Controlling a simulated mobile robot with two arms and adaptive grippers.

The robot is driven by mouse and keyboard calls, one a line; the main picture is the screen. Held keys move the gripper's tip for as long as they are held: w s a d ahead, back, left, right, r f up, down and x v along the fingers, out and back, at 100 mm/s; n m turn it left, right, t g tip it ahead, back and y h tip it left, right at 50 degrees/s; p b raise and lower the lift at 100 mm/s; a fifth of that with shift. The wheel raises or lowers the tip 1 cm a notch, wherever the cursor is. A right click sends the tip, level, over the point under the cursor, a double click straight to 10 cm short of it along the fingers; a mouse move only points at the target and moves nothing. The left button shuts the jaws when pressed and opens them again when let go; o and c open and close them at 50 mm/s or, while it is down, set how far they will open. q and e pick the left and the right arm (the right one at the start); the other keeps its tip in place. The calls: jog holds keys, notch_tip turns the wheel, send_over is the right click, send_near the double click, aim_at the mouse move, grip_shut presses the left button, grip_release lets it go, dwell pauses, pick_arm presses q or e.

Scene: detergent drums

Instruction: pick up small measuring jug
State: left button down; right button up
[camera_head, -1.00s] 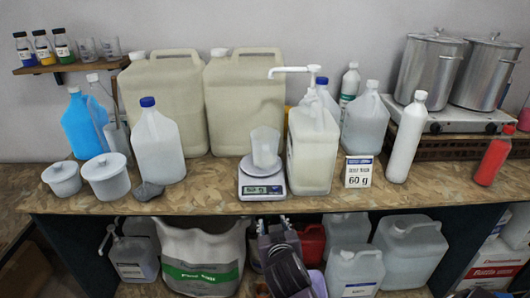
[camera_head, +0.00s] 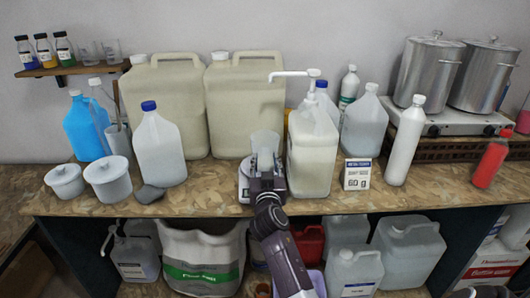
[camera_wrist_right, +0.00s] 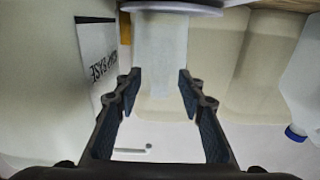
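The small measuring jug (camera_head: 266,142) is a clear, pale cup standing on the white kitchen scale (camera_head: 244,184), in the middle of the bench. My right gripper (camera_head: 266,170) is in front of it and hides its lower part and most of the scale. In the right wrist view, which is upside down, the jug (camera_wrist_right: 160,45) shows between and beyond the fingertips of my right gripper (camera_wrist_right: 159,82). The fingers are spread, one to each side of it, with gaps visible. I cannot tell how far they reach along it. My left gripper is not in view.
A large pump bottle (camera_head: 312,155) stands close to the right of the scale. Two big beige drums (camera_head: 245,105) stand behind it. A blue-capped jug (camera_head: 158,148) and a dark grey lump (camera_head: 149,194) are to the left. A 60 g card (camera_head: 357,174) stands to the right.

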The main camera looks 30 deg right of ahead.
jog(key=shift+w+d, duration=0.35)
jog(key=shift+w, duration=0.25)
jog(key=shift+c, duration=0.3)
grip_shut()
jog(key=shift+r, duration=0.1)
